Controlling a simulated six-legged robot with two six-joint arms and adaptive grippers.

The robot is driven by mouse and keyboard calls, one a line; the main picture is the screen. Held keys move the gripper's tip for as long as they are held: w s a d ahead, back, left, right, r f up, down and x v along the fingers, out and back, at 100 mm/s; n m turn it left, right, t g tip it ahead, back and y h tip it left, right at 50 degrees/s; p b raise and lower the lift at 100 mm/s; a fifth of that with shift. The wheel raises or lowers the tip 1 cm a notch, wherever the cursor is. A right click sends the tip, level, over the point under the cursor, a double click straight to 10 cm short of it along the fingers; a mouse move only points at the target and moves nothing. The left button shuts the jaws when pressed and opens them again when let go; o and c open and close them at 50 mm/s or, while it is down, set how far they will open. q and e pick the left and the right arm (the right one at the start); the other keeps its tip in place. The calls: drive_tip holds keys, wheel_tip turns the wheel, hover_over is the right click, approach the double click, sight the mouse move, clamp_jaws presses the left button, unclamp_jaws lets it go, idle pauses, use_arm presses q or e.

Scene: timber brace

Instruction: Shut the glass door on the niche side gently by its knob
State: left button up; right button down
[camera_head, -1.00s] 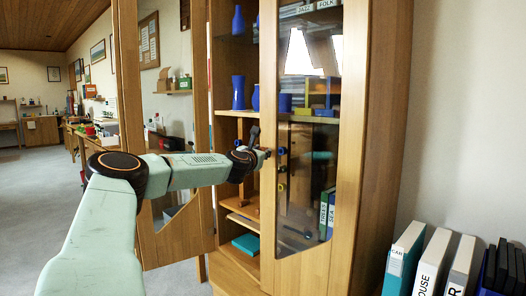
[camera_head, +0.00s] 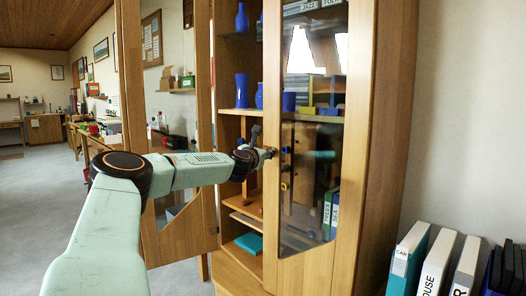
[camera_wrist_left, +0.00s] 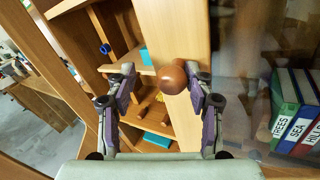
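The tall wooden cabinet has two glass doors. The left glass door (camera_head: 168,100) stands swung wide open. The right glass door (camera_head: 306,190) covers the right half of the cabinet; whether it is fully shut I cannot tell. Its round brown knob (camera_wrist_left: 172,79) shows in the left wrist view on the door's wooden edge stile. My left gripper (camera_head: 268,152) is at that stile in the head view. In the left wrist view the left gripper (camera_wrist_left: 168,85) is open, with one finger on each side of the knob and gaps showing. My right gripper is not in view.
Open shelves (camera_head: 240,112) left of the right door hold blue vases (camera_head: 242,90) and a teal book (camera_head: 249,243). Binders stand behind the right door's glass. White binders (camera_head: 437,262) stand at the lower right by the wall. Floor at the left is free.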

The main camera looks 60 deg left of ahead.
sight(266, 119)
use_arm(q)
wheel_tip(266, 119, up, 10)
drive_tip(key=shift+r, duration=0.1)
idle(0.6)
idle(0.7)
